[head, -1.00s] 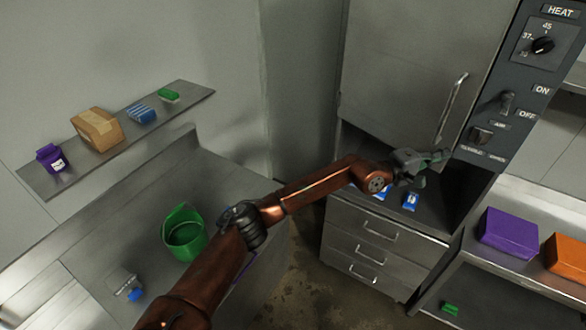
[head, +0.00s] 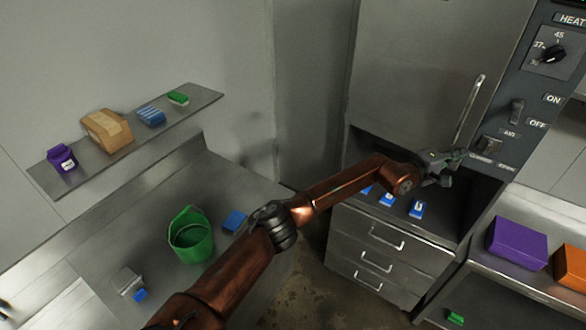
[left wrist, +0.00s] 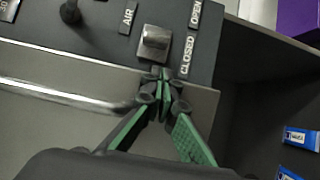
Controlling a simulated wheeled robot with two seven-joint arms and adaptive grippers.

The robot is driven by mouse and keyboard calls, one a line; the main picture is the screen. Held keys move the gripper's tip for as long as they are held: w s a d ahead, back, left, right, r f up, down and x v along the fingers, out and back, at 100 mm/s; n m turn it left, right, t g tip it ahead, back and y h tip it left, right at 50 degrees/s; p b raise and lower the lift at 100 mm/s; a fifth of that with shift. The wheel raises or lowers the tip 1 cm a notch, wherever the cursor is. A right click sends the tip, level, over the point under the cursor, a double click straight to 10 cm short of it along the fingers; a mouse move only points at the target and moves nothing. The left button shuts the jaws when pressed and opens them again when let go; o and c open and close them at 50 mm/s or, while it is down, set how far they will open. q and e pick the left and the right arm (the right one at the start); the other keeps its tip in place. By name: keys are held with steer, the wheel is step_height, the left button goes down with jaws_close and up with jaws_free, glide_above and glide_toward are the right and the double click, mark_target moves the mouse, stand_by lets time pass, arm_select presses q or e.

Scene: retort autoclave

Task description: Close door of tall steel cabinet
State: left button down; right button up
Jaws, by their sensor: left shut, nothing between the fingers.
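The tall steel cabinet's door (head: 425,65) is a flat grey panel with a long bar handle (head: 468,115). It lies alongside the dark control panel; I cannot tell if it is fully flush. My left gripper (head: 462,155) is by the door's lower right corner, just below the handle's lower end. In the left wrist view, its closed, empty green-padded fingers (left wrist: 163,78) point at the seam between door (left wrist: 50,140) and panel, beside the handle (left wrist: 65,95). Contact is unclear. My right gripper is not in view.
Below the door is an open bay with blue packets (head: 416,208), above drawers (head: 375,262). A purple box (head: 517,243) and orange box (head: 572,268) stand on the right shelf. A green bucket (head: 190,235) stands on the left counter. Floor shows between.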

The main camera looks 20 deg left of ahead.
arm_select(q)
steer(key=shift+w+d, duration=0.15)
steer(key=shift+w, duration=0.35)
stand_by(0.6)
